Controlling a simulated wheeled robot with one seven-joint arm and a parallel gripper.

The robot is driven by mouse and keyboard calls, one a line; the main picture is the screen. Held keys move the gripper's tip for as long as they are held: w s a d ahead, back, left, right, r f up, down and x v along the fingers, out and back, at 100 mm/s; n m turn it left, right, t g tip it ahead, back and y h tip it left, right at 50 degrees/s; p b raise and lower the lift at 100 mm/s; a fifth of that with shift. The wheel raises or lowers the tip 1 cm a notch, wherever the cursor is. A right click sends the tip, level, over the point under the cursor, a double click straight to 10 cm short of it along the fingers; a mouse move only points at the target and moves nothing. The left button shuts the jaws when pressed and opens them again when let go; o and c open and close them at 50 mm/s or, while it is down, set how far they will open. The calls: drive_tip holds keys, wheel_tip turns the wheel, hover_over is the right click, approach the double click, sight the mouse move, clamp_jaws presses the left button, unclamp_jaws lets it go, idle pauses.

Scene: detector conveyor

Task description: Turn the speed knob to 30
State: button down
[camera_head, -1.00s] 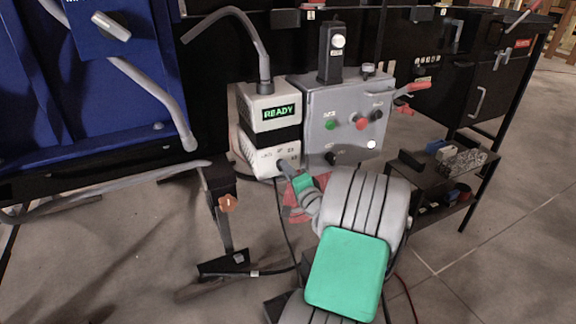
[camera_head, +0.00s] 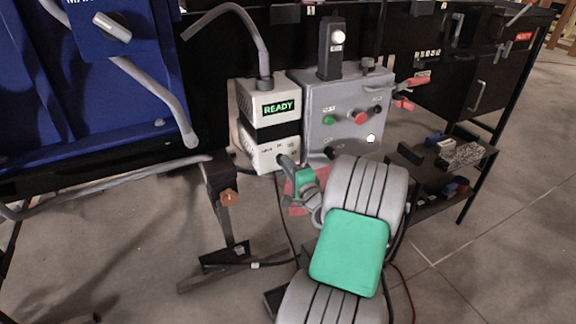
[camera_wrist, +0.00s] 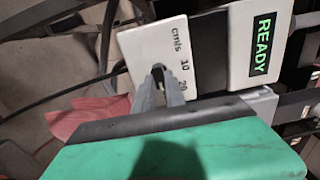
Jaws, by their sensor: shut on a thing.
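The speed knob (camera_wrist: 158,71) is a small dark part on the white lower panel (camera_wrist: 160,45) of the box under the READY display (camera_head: 279,107). In the wrist view the panel shows "cm/s", 10 and 20. My gripper (camera_wrist: 160,78) is shut on the knob, with its two grey fingers on either side of it. In the head view my gripper (camera_head: 283,161) reaches the lower front of the white panel. The fingers hide most of the knob, so I cannot read its setting.
A grey control box (camera_head: 345,105) with a green button (camera_head: 329,120) and a red button (camera_head: 361,118) stands just right of the display box. A bent grey tube (camera_head: 250,35) rises above the display. A dark shelf (camera_head: 430,175) with small parts is at the right.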

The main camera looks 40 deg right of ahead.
drive_tip(key=c, duration=1.4)
unclamp_jaws()
drive_tip(key=v, duration=0.8)
drive_tip(key=shift+w+a+r, duration=0.1)
drive_tip(key=w+a+r+n+g+y+p, duration=0.25)
drive_tip(key=a+n+p, duration=0.2)
drive_tip(key=a, duration=0.35)
drive_tip(key=w+a+r+n+g+y+p, duration=0.1)
drive_tip(key=a+r+n+g+y+p, duration=0.3)
drive_tip(key=a, duration=0.5)
drive_tip(key=w+a+r+n+g+y+p, duration=0.1)
drive_tip(key=w+a+n+y+p, duration=0.1)
drive_tip(key=a+n+p, duration=0.35)
drive_tip(key=s+a+r+n+g+h+p, duration=0.3)
drive_tip(key=s+a+r+n+g+p, duration=0.3)
drive_tip(key=s+a+r, duration=0.5)
drive_tip(key=s+r+n+p, duration=0.1)
drive_tip(key=s, duration=0.3)
drive_tip(key=shift+r+n+g, duration=0.3)
drive_tip(key=shift+r+g, duration=0.05)
